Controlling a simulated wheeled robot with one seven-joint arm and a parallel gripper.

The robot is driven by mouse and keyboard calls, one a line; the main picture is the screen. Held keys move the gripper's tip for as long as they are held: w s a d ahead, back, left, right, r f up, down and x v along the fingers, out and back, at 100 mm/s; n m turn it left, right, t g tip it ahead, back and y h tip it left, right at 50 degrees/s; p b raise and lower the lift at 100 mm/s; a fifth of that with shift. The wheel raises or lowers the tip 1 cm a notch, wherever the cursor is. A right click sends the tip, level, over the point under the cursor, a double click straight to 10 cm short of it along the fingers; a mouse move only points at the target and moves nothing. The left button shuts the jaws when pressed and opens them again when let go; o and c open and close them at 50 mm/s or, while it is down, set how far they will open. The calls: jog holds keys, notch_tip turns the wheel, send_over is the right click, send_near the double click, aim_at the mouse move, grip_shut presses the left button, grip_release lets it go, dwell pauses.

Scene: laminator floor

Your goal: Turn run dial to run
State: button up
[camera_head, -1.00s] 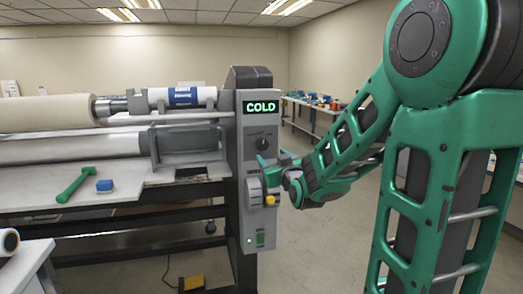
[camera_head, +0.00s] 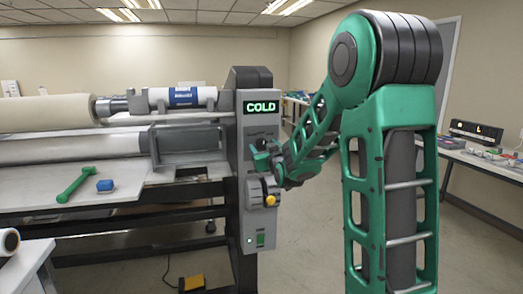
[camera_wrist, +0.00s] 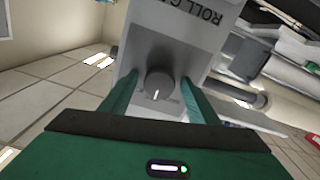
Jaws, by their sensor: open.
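The round dark dial (camera_wrist: 158,86) sits on the light control panel (camera_wrist: 160,28) in the wrist view. A white mark on it points toward the bottom of that picture. My gripper (camera_wrist: 159,80) is open, with one finger on each side of the dial and gaps beside it. I cannot tell if the fingers reach past its face. In the head view my gripper (camera_head: 259,153) is at the panel (camera_head: 246,234), below the green COLD display (camera_head: 261,107), and hides the dial. The dial's own label is not readable.
A grey wheel with a yellow knob (camera_head: 270,200) is just below my gripper. Lettering reading "ROLL GA" (camera_wrist: 194,8) is on the panel. Floor right of the panel is open.

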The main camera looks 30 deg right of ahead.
jog(key=c, duration=1)
jog(key=shift+c, duration=0.2)
